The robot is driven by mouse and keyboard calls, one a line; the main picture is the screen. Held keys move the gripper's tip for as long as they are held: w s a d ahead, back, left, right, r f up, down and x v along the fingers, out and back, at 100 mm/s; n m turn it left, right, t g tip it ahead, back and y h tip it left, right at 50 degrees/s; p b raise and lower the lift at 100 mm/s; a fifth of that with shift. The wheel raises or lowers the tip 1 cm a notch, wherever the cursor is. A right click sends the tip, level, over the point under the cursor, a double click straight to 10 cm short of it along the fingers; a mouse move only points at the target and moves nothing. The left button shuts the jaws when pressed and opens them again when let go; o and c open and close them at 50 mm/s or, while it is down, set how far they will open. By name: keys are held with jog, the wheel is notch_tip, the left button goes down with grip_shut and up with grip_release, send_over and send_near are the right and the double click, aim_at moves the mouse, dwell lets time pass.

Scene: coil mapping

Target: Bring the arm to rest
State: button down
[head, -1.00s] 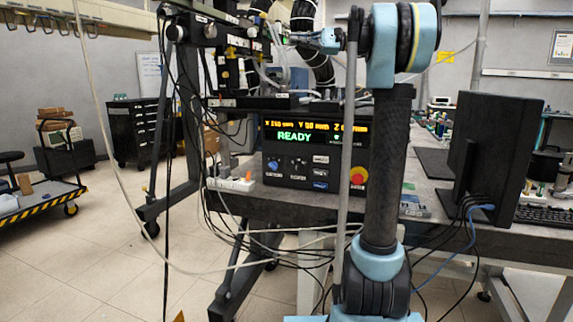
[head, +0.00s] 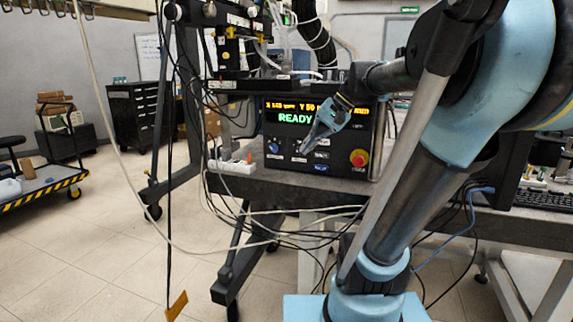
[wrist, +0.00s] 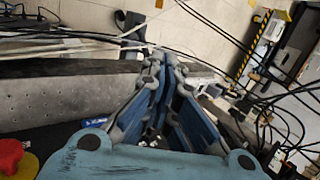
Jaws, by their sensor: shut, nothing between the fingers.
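My arm rises from its light blue base at the lower right of the head view, leaning right, and its upper part reaches back left towards the control box. My gripper (head: 305,149) hangs in front of the box's face, pointing down and left. Its fingers are shut with nothing between them. In the wrist view the closed fingertips (wrist: 165,56) meet in the upper middle. The control box (head: 276,161) shows a green READY, partly hidden by my gripper and arm. I cannot tell whether the fingers touch the box.
A red stop button (head: 359,158) sits right of my gripper. The bench (head: 240,185) edge runs below it. Cables (head: 250,240) hang in front and a white power strip (head: 231,166) lies at the left.

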jog(key=s+d+f+n+h, duration=0.1)
jog(key=s+d+f+h, duration=0.1)
jog(key=s+d+f, duration=0.2)
jog(key=s+d+f+n+h, duration=0.1)
jog(key=s+d+f, duration=0.3)
jog(key=f, duration=0.7)
jog(key=s+d+f+n+t+h, duration=0.1)
jog(key=s+d+f+h, duration=0.3)
jog(key=f, duration=0.4)
jog(key=shift+s+d+f, duration=0.2)
jog(key=shift+s+f, duration=0.05)
jog(key=shift+s, duration=0.35)
